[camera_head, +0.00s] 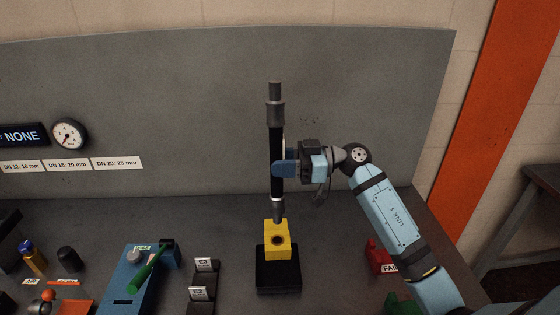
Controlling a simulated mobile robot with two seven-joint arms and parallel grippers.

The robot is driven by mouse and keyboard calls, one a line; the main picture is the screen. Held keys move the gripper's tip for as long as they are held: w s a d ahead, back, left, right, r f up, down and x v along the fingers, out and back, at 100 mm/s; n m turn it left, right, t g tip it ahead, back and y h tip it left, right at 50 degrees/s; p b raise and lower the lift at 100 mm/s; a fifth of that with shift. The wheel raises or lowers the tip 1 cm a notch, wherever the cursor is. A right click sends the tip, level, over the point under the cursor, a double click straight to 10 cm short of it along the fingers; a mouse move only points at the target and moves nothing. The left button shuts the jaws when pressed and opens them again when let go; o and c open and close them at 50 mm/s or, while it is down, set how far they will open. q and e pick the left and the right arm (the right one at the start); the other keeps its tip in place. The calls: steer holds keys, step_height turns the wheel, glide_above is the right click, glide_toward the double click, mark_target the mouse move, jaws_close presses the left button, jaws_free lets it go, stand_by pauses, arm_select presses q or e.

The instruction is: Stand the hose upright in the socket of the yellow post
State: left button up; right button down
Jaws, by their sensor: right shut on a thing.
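The hose (276,150) is black with grey metal fittings at both ends and is held upright. My right gripper (283,168) is shut on the hose around its middle, reaching in from the right. The yellow post (271,246) stands on a black base (278,276) on the bench, with a dark round socket (277,240) in its top. The hose's lower fitting shows just behind and above the socket opening in the picture. The opening is visible and looks empty. I cannot tell the exact gap between them. My left gripper is not in view.
A blue fixture (133,275) with a green-handled tool (146,278) and dark label holders (202,282) stand left of the post. A red bin (378,257) and a green one (402,305) are at right. A grey panel (360,110) rises behind the bench.

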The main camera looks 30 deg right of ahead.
mark_target(281, 183)
steer(key=shift+w+r+p, duration=0.1)
steer(key=shift+r+p, duration=0.05)
steer(key=shift+p, duration=0.3)
steer(key=shift+d+p, duration=0.1)
steer(key=shift+p, duration=0.2)
step_height(281, 183, down, 2)
steer(key=shift+f+b, duration=0.1)
steer(key=shift+b, duration=0.35)
steer(key=shift+f, duration=0.8)
steer(key=shift+f+b, duration=0.35)
steer(key=shift+f, duration=0.8)
steer(key=shift+p, duration=0.7)
